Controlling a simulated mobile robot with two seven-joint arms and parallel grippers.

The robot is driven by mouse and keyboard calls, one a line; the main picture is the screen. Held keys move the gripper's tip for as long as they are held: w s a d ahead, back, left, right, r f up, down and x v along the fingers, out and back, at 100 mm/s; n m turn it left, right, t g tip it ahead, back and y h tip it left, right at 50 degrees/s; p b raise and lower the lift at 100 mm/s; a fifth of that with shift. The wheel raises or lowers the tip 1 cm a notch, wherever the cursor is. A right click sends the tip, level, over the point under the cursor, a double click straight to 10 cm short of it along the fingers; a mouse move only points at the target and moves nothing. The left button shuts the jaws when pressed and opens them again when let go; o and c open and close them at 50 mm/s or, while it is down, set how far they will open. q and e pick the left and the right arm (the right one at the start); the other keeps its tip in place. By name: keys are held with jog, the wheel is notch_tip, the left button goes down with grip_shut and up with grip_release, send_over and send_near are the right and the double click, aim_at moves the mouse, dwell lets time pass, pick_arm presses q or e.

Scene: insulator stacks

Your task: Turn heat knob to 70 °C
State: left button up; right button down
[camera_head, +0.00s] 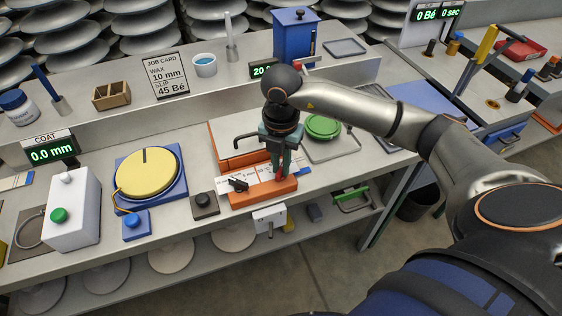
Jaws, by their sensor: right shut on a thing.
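An orange unit (262,195) stands at the front of the bench, with a pale label strip marked in mm on its top. A black pointer knob (238,184) sits on its left part. My right gripper (279,176) points down over its right part, with its fingers shut on what appears to be the heat knob, which the fingers hide. A green display (262,70) at the back reads 20; my arm covers the rest of it. My left gripper is out of view.
A yellow disc (146,172) on a blue base and a dark button box (204,205) lie to the left. A green round lid (322,127) on a grey tray is close on the right. A blue box (296,37) stands behind my arm.

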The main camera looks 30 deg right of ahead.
aim_at(281, 168)
jog(key=shift+w+d+r+m, duration=0.1)
jog(key=shift+m, duration=0.4)
jog(key=c, duration=0.9)
grip_release()
notch_tip(281, 168, up, 12)
jog(key=shift+r+p, duration=0.2)
jog(key=shift+p, duration=0.4)
